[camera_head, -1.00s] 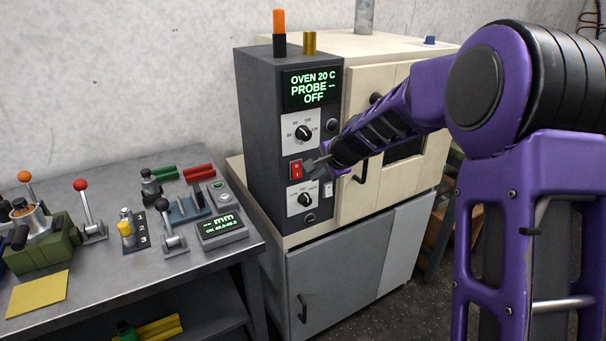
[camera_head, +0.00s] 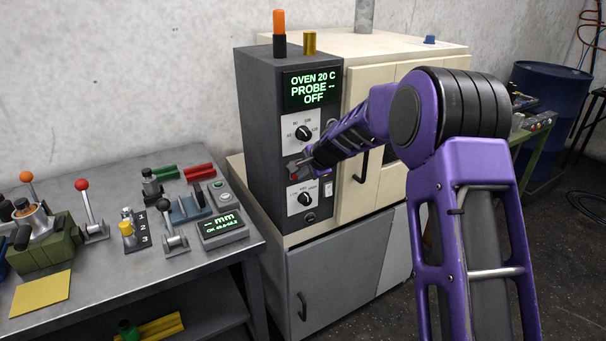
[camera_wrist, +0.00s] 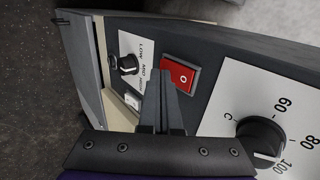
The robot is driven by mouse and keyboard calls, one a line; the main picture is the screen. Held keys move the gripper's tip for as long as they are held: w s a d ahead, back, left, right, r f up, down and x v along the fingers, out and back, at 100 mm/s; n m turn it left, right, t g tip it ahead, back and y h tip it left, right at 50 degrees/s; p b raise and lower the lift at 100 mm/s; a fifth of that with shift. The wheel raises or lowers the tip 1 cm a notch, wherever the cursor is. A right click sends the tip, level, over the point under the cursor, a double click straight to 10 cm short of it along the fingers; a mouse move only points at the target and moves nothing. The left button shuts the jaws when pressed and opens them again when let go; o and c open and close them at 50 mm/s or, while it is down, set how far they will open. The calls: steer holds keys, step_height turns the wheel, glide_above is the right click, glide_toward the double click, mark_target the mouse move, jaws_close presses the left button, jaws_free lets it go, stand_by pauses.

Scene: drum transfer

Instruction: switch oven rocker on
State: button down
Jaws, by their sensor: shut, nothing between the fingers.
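The red oven rocker (camera_wrist: 182,74) is set in the dark front of the oven's control column (camera_head: 262,130). In the wrist view it shows a white "O" mark. In the head view my gripper hides much of the rocker. My gripper (camera_head: 303,163) is shut and empty, with its fingertips right at the rocker. In the wrist view the fingertips (camera_wrist: 160,78) overlap the rocker's near edge; I cannot tell whether they touch it. The green display (camera_head: 312,89) reads "OVEN 20 C, PROBE --, OFF".
A temperature dial (camera_head: 303,133) sits above the rocker and a LOW/MID/HIGH dial (camera_head: 305,199) below it. A small white switch (camera_head: 328,189) is beside the lower dial. The cream oven (camera_head: 400,52) stands to the right. A cluttered metal bench (camera_head: 110,280) stands left.

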steer(key=shift+f, duration=0.15)
steer(key=b, duration=0.2)
steer(key=shift+w+f+b, duration=0.1)
steer(key=shift+f+b, duration=0.15)
steer(key=shift+b, duration=0.05)
steer(key=shift+a+r+p, duration=0.1)
steer(key=shift+r+p, duration=0.2)
steer(key=shift+r, duration=0.15)
steer(key=shift+r+p, duration=0.6)
steer(key=shift+r, duration=0.15)
